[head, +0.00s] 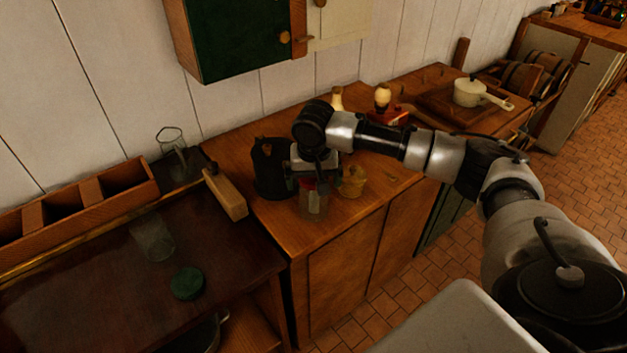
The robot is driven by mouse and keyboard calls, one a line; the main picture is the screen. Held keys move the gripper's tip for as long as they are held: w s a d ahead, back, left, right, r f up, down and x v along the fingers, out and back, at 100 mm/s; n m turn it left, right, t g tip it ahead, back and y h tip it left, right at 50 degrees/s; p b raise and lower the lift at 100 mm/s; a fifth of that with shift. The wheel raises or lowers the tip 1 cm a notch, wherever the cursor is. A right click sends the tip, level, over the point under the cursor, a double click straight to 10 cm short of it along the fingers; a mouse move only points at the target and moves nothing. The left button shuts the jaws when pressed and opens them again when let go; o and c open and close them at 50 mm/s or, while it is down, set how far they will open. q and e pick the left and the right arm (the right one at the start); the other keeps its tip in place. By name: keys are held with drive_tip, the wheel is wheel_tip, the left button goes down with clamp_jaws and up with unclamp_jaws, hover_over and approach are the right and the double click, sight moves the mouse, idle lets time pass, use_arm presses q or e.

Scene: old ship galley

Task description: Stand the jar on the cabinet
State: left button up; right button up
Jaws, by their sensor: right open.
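A clear glass jar (314,206) is upright at the front left of the wooden cabinet (345,236), and its base appears to rest on the top. My right gripper (312,178) points down at the jar's upper part with its jaws open. I cannot tell whether the fingers still touch the glass. A red patch shows at the jar's upper part, and I cannot tell what it belongs to. My left gripper is not in view.
A dark canister (268,168) stands close left of the gripper, and a small tan pot (353,181) close right. The dark table (90,285) holds another glass (154,238) and a green lid (187,283).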

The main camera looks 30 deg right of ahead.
wheel_tip(320, 180, up, 12)
drive_tip(key=s, duration=0.1)
drive_tip(key=shift+s+a, duration=0.15)
drive_tip(key=shift+a, duration=0.25)
drive_tip(key=shift+f, duration=0.15)
